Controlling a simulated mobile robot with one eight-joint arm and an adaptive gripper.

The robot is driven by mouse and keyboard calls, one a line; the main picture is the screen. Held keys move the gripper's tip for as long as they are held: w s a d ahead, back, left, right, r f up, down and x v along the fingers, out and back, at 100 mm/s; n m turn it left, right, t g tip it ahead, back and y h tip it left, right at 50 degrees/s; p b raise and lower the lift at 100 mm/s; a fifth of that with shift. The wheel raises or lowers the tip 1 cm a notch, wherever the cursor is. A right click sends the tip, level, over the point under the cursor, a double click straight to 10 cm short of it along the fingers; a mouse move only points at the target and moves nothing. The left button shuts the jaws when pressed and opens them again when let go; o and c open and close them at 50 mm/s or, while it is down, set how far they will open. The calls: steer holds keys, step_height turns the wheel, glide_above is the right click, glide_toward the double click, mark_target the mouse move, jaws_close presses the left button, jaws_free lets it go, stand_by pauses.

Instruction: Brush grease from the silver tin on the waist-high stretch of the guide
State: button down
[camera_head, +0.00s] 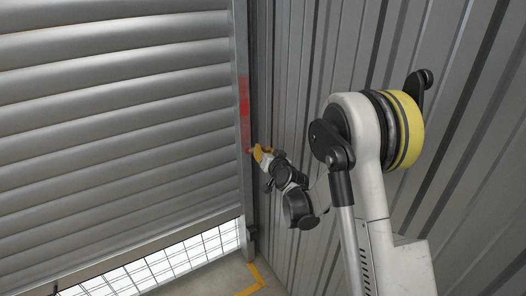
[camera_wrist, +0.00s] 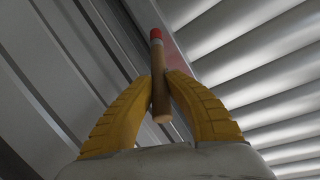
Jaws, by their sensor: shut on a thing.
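The guide (camera_head: 244,180) is a grey vertical channel along the right edge of the shutter, with a red stretch (camera_head: 244,95) partway up it. My gripper (camera_head: 261,153) is beside the guide, near the lower end of the red. In the wrist view my gripper (camera_wrist: 159,82) has its yellow fingers shut on a brush (camera_wrist: 160,105) by its brown wooden handle. The brush's red tip (camera_wrist: 156,34) points away from me towards the guide. Whether the tip touches the guide I cannot tell. The silver tin is in neither view.
The roller shutter (camera_head: 110,120) fills the left, with a gap and a white grid (camera_head: 170,262) below it. A ribbed metal wall (camera_head: 295,80) stands close on the right of the guide. Yellow floor marking (camera_head: 252,282) shows at the bottom.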

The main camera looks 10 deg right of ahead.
steer(key=shift+w+a, duration=0.1)
steer(key=shift+w, duration=0.2)
steer(key=shift+r, duration=0.15)
